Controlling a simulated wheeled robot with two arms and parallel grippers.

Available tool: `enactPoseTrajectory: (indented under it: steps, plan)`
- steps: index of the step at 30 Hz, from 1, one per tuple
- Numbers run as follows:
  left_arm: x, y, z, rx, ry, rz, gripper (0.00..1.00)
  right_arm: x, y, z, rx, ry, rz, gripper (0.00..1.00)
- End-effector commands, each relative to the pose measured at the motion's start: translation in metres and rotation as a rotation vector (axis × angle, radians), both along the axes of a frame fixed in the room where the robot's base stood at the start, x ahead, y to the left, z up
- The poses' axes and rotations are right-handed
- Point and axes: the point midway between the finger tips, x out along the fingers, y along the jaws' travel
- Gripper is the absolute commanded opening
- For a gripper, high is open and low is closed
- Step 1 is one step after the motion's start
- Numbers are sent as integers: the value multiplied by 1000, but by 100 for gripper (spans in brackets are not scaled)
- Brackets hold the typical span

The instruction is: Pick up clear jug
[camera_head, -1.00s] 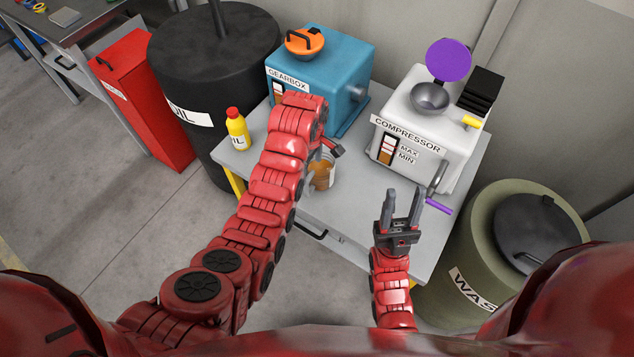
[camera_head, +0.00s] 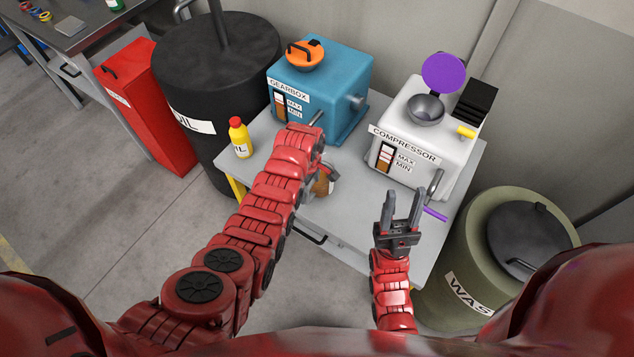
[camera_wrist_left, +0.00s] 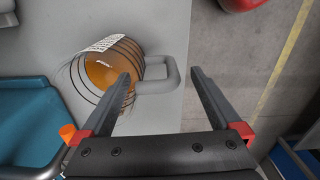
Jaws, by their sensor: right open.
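The clear jug (camera_head: 322,186) stands on the grey table, partly hidden behind my left wrist in the head view. In the left wrist view the jug (camera_wrist_left: 92,88) is see-through, with dark rings, a printed label and an amber-brown content. Its grey handle (camera_wrist_left: 158,80) points right and shows between my left fingers. My left gripper (camera_wrist_left: 160,74) is open and over the handle; I cannot tell whether the fingers touch it. In the head view its fingers are mostly hidden. My right gripper (camera_head: 403,208) is open and empty, above the table's front right part.
The blue gearbox (camera_head: 335,85) and white compressor (camera_head: 420,145) stand at the table's back. A yellow oil bottle (camera_head: 240,138) is on the left edge. A black oil drum (camera_head: 215,70) and red cabinet (camera_head: 150,110) stand left, a green waste drum (camera_head: 480,240) right.

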Motion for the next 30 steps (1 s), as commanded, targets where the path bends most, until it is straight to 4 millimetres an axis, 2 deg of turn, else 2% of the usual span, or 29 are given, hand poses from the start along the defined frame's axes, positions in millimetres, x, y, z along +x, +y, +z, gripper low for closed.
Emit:
enactPoseTrajectory:
  steps: [1,2,16,30]
  plan:
    - [0,0,0,0,0,0,90,0,0,0,0,0,0,45]
    - [0,0,0,0,0,0,85,0,0,0,0,0,0,45]
    - [0,0,0,0,0,0,0,0,0,0,0,0,0,45]
    - [3,2,1,0,0,0,0,0,0,-2,0,0,0,45]
